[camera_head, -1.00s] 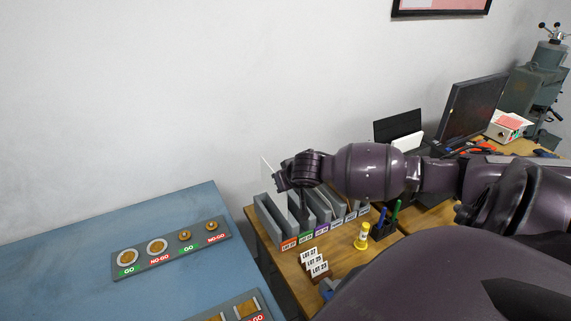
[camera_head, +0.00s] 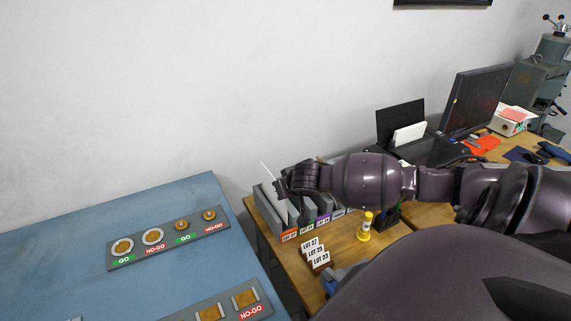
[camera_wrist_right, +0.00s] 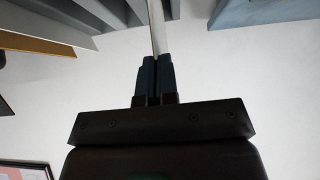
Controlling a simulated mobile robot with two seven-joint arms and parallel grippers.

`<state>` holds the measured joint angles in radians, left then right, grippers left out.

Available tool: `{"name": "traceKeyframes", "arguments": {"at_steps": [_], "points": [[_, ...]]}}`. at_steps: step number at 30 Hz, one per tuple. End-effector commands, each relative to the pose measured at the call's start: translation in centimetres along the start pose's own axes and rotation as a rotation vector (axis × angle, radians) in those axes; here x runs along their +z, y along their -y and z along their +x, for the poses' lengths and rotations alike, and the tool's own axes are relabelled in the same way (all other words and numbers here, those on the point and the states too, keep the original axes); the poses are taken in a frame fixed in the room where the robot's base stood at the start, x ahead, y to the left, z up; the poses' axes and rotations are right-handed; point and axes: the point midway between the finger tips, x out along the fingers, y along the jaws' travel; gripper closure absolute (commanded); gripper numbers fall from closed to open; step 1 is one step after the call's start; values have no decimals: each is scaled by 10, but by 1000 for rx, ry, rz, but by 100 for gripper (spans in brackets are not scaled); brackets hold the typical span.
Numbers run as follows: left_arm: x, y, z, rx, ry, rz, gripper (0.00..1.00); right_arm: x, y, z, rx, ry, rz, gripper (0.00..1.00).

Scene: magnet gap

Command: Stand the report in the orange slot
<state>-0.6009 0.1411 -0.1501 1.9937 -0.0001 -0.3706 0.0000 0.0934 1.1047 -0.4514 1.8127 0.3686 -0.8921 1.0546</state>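The report is a thin white sheet (camera_head: 266,171), tilted and held by my right gripper (camera_head: 281,188), above the left end of a grey slotted rack (camera_head: 262,203). The orange slot's label (camera_head: 289,236) is at the rack's left front. White shows below the gripper around the orange slot; I cannot tell how far the sheet is inside it. In the right wrist view the fingers (camera_wrist_right: 155,75) are shut on the sheet (camera_wrist_right: 157,28), seen edge-on, with grey rack walls (camera_wrist_right: 65,12) at upper left. My left gripper is not in view.
Green and purple labelled slots stand right of the orange one, partly behind my arm. LOT cards (camera_head: 316,254) and a yellow timer (camera_head: 365,228) stand in front of the rack. A blue table (camera_head: 60,260) with gauge boards (camera_head: 170,240) is at left.

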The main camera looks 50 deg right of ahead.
Motion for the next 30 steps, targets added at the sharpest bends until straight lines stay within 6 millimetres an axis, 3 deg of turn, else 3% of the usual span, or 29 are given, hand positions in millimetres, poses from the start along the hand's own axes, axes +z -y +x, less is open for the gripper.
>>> {"name": "traceKeyframes", "arguments": {"at_steps": [12,18,30], "points": [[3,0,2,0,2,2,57,5,0,5,1,0,0,100],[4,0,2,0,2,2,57,5,0,5,1,0,0,70],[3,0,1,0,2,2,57,5,0,-2,0,0,0,70]]}}
